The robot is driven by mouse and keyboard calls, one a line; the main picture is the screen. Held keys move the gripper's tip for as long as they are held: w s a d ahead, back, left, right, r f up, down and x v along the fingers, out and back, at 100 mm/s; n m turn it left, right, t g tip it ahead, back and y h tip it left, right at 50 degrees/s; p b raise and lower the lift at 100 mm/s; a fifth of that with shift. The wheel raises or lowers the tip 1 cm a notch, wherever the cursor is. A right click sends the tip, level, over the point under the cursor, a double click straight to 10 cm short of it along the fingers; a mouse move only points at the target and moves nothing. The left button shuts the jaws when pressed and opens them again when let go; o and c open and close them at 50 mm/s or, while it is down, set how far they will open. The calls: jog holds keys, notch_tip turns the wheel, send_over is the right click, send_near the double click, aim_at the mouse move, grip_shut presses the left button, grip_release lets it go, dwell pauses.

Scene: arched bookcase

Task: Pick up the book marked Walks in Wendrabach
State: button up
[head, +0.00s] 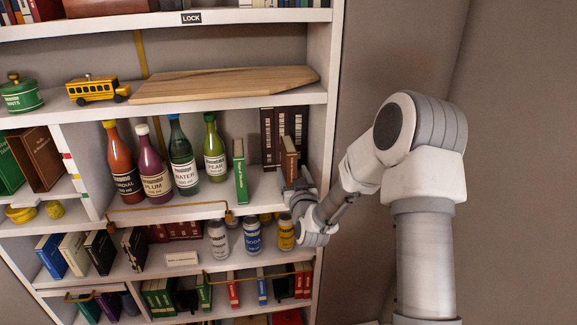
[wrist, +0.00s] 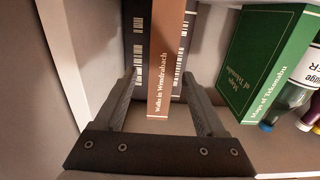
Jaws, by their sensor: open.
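The brown book marked Walks in Wendrabach (wrist: 165,65) stands upright in the wrist view, its spine facing me. In the head view it is the brown book (head: 289,160) at the right end of the bottle shelf. My gripper (wrist: 167,95) is open, with one finger on each side of the spine's lower part. The fingers look apart from the book, with a gap on the right side; contact on the left is hard to tell. In the head view my gripper (head: 298,192) is at the shelf's right front, and the wrist partly hides the book's lower part.
A green book (wrist: 268,65) stands to the right in the wrist view, beside bottles. Dark volumes (head: 284,135) stand behind the brown book. The bookcase's white side wall (wrist: 75,50) is close on the left. Cans (head: 253,236) stand on the shelf below.

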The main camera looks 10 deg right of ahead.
jog(key=shift+w+p, duration=0.45)
jog(key=shift+w, duration=2.75)
grip_shut()
